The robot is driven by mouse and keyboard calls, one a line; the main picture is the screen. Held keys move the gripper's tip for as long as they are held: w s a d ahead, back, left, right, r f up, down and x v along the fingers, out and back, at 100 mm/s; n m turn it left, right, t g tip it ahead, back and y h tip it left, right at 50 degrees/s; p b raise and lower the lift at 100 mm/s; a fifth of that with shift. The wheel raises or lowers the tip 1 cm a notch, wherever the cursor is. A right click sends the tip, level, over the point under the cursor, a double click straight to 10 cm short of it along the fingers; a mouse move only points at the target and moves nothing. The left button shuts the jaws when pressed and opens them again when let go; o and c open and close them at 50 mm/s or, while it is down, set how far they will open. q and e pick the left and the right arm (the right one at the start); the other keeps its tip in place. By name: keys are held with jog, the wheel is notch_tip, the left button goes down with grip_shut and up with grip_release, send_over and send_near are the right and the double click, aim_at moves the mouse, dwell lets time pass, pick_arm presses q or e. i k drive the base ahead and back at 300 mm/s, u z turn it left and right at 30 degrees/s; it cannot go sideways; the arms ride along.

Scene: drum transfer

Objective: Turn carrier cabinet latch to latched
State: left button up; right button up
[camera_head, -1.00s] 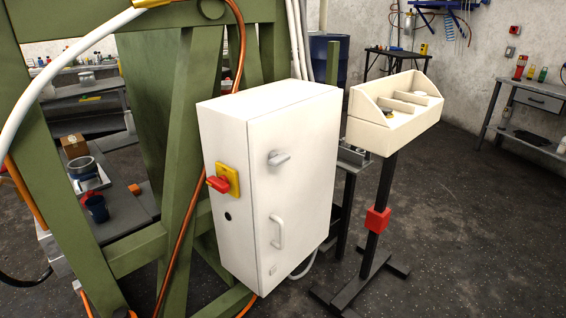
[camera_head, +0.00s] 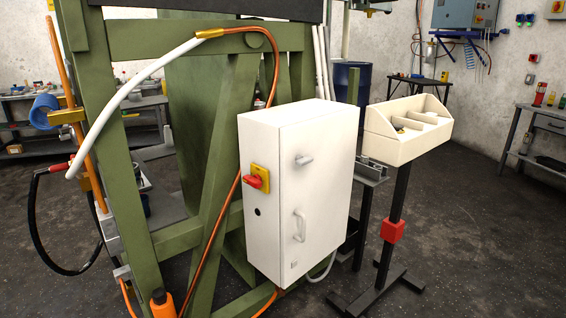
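The white carrier cabinet (camera_head: 328,160) is in the middle of the head view, fixed to a green steel frame, with its door closed. A small grey latch handle (camera_head: 304,160) sits on the upper part of the door and points roughly sideways. A white pull handle (camera_head: 299,226) is below it. A red rotary switch (camera_head: 254,181) on a yellow plate is on the narrow side face, with a black round hole below it. Neither of my grippers shows in the view.
The green frame (camera_head: 130,190) stands left of and behind the cabinet, with orange and white hoses on it. A beige bin tray (camera_head: 405,150) on a black stand (camera_head: 388,245) is close to the cabinet's right. Dark floor is open at front right.

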aim_at(301, 161)
jog(key=u, duration=0.35)
jog(key=i, duration=1.05)
jog(key=z, duration=0.05)
